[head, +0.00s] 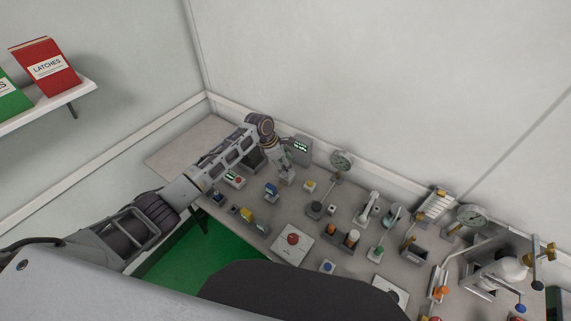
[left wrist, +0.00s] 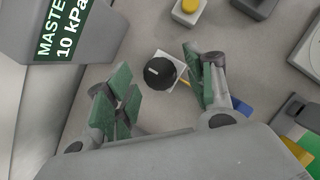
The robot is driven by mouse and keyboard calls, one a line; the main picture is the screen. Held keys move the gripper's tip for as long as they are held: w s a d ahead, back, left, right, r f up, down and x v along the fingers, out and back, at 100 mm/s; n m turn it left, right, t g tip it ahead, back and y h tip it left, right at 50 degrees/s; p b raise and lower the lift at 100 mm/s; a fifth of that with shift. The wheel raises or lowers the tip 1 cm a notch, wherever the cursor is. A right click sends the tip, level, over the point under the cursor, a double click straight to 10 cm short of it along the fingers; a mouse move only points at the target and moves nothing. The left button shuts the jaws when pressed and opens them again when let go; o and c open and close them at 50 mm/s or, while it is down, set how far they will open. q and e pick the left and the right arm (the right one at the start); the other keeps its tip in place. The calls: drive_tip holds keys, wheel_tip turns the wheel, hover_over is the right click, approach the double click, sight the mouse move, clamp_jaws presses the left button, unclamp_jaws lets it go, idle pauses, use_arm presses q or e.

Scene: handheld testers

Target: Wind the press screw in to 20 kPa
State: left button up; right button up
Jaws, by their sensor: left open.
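My left gripper (head: 284,168) is at the back left of the bench. In the left wrist view the left gripper (left wrist: 162,88) is open, its green-padded fingers on either side of a round black knob (left wrist: 158,72) with a white mark. The knob sits on a small pale square plate and looks untouched by the fingers. Beside it stands a grey display unit (left wrist: 88,28), partly cut off, reading "MASTE…" and "10 kPa". The same display unit (head: 301,148) stands by the back wall in the head view. I cannot tell for sure which part is the press screw. My right gripper is not seen.
A yellow button (head: 310,186) and a red button (head: 293,239) are nearby. Several levers and switches crowd the bench. The bench's back-left corner (head: 185,148) is bare.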

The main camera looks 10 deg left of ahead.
use_arm(q)
drive_tip(key=shift+c, duration=0.3)
drive_tip(key=c, duration=1)
drive_tip(key=shift+o, duration=0.2)
drive_tip(key=shift+r+m+p, duration=0.1)
drive_tip(key=shift+m+p, duration=0.3)
drive_tip(key=shift+p, duration=0.85)
drive_tip(key=m+g+p, duration=0.1)
drive_tip(key=p, duration=0.2)
drive_tip(key=shift+w+m+h, duration=0.1)
drive_tip(key=shift+m+h, duration=0.2)
drive_tip(key=shift+m, duration=0.1)
drive_tip(key=shift+m+p, duration=0.5)
drive_tip(key=shift+p, duration=0.25)
drive_tip(key=shift+g, duration=0.3)
drive_tip(key=shift+w+m, duration=0.1)
drive_tip(key=shift+m, duration=0.5)
